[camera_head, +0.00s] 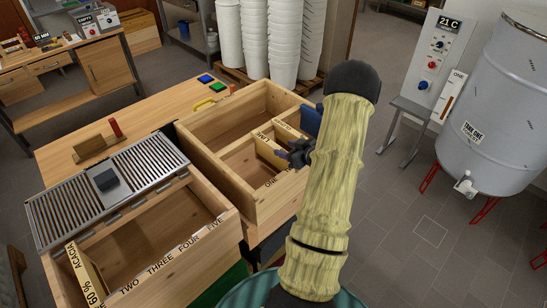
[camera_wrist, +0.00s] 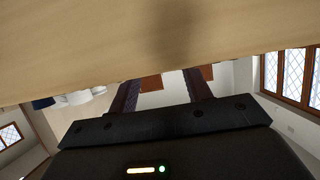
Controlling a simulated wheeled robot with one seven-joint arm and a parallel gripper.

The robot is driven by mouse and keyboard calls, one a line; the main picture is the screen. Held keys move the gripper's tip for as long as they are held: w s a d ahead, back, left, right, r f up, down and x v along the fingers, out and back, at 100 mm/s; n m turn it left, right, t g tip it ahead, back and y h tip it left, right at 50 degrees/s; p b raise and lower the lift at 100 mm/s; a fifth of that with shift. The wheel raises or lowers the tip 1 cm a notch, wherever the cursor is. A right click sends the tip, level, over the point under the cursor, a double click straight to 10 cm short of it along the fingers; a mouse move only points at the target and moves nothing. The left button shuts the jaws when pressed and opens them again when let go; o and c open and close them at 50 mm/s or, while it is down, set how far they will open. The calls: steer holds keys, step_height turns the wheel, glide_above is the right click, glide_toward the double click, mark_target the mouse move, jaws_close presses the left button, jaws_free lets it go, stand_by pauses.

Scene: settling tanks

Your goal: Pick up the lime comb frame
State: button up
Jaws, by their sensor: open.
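A pale wooden comb frame (camera_head: 270,152) stands in the right-hand wooden box (camera_head: 228,168). A blurred pale wooden surface (camera_wrist: 150,40) fills the top of that view. My arm hides part of the box's right side.
Another frame (camera_head: 88,277) marked 60 % ACACIA stands in the left box (camera_head: 232,228), whose edge carries number words. A slatted metal grid (camera_head: 120,180) lies beside it. White bucket stacks (camera_head: 284,40) stand behind; a grey tank (camera_head: 480,120) stands right.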

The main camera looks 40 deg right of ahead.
mark_target(274, 145)
steer(key=p+x, duration=0.2)
steer(key=x, duration=0.3)
steer(key=shift+a+f+p, duration=0.1)
steer(key=shift+p, duration=0.25)
steer(key=shift+c, duration=0.2)
jaws_close()
stand_by(1.2)
